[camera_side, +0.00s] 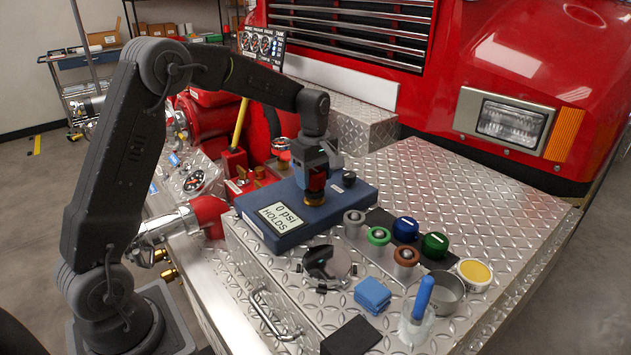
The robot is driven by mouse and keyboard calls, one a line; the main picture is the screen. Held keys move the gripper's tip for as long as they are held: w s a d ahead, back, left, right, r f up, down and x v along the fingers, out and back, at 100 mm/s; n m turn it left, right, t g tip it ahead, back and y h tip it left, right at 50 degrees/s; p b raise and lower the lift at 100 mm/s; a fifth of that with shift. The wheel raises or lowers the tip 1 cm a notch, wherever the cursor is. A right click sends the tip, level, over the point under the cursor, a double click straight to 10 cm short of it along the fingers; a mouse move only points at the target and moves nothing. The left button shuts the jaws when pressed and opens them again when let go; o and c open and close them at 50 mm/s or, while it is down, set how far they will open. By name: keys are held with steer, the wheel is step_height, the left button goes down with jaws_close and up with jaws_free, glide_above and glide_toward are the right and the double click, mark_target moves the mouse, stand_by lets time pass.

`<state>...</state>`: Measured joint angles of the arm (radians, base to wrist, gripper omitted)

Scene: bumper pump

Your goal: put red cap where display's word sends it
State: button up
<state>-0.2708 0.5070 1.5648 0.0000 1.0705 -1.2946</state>
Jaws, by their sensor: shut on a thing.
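The blue test box (345,207) lies on the diamond-plate deck. Its display (280,215) reads "0 psi HOLDS". My gripper (317,178) points down over the right part of the box and is shut on the red cap (317,182). A brass fitting (315,198) shows directly under the red cap, on the box. I cannot tell if the cap is seated on the fitting or just above it. A grey cap (354,217), a green-topped one (379,236) and a brown one (407,256) stand in a row to the right of the box.
A blue cap (405,229) and a green cap (434,245) sit on a dark mat. The deck's right side is clear.

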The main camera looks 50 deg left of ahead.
steer(key=shift+r, duration=0.7)
steer(key=shift+r, duration=0.25)
steer(key=shift+r, duration=1.9)
steer(key=shift+w, duration=0.1)
steer(key=w+f, duration=0.1)
steer(key=w+d+f, duration=0.1)
steer(key=w, duration=0.1)
steer(key=w+d+f, duration=0.1)
steer(key=w, duration=0.1)
steer(key=shift+w+f, duration=0.25)
steer(key=shift+f, duration=0.1)
glide_above(380, 221)
step_height(380, 221, down, 7)
steer(key=shift+s+a+r, duration=0.1)
steer(key=shift+r, duration=0.05)
steer(key=shift+f, duration=2.05)
steer(key=shift+f, duration=0.15)
